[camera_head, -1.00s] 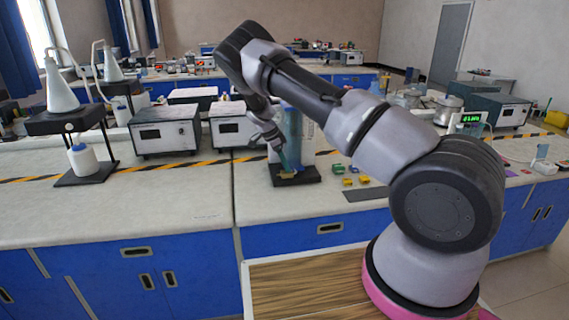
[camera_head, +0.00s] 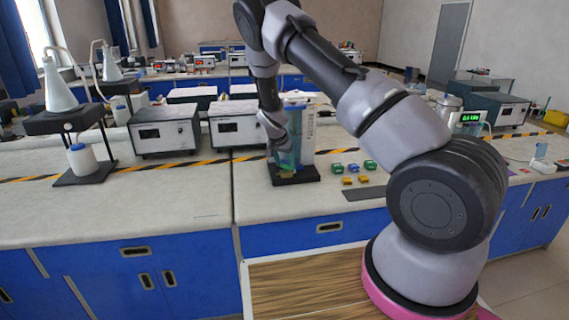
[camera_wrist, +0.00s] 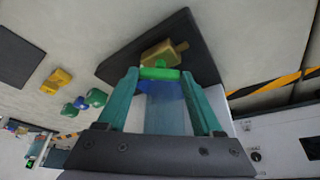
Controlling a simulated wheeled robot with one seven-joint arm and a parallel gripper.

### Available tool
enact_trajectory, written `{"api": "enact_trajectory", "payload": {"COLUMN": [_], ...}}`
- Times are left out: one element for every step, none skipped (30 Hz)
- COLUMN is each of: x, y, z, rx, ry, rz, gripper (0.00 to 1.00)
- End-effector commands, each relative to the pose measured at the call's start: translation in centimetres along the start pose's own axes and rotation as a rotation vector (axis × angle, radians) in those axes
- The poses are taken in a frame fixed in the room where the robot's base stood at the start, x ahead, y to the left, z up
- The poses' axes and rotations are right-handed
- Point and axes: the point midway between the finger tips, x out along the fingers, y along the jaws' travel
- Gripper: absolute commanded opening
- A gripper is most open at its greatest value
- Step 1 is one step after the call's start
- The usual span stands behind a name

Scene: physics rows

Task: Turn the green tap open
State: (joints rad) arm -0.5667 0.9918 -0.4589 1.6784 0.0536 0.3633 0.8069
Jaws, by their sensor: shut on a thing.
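The green tap (camera_wrist: 160,73) is a short green bar beside a brass-coloured fitting (camera_wrist: 163,52) in the wrist view. My gripper (camera_wrist: 160,75) has its teal fingers at the two ends of the green bar, shut on it. In the head view my gripper (camera_head: 284,162) points down, low in front of a clear upright container (camera_head: 308,130). The container stands on a black base plate (camera_head: 308,176). A blue part shows just behind the green bar in the wrist view. The tap is mostly hidden by my fingers in the head view.
Several small green and yellow pieces (camera_head: 363,179) lie right of the base plate, with a dark flat plate (camera_head: 366,192) nearby. Boxed instruments (camera_head: 237,124) stand behind left. The bench front (camera_head: 190,205) is clear to the left.

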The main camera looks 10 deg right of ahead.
Motion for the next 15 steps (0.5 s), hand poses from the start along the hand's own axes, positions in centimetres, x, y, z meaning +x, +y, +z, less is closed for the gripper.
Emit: {"api": "enact_trajectory", "payload": {"x": [-0.08,-0.08,-0.06,-0.07,-0.08,-0.07,-0.06,-0.04,-0.04,-0.04,-0.06,-0.04,-0.03,-0.01,0.00], "y": [0.13,0.15,0.18,0.23,0.25,0.29,0.29,0.35,0.37,0.43,0.40,0.46,0.43,0.48,0.50], "z": [-0.12,-0.12,-0.15,-0.15,-0.17,-0.21,-0.19,-0.21,-0.19,-0.24,-0.25,-0.29,-0.26,-0.29,-0.25], "rx": [-0.037,-0.063,-0.098,-0.125,-0.152,-0.186,-0.212,-0.237,-0.271,-0.295,-0.320,-0.350,-0.374,-0.395,-0.424], "ry": [-0.001,-0.001,-0.001,-0.001,0.000,0.000,0.000,-0.001,0.000,0.000,0.001,0.000,0.001,0.001,0.000], "rz": [-0.019,-0.030,-0.045,-0.055,-0.066,-0.081,-0.092,-0.102,-0.116,-0.126,-0.137,-0.149,-0.159,-0.168,-0.180], "gripper": [0.12,0.12,0.12,0.12,0.12,0.12,0.12,0.12,0.12,0.12,0.12,0.12,0.12,0.12,0.12]}}
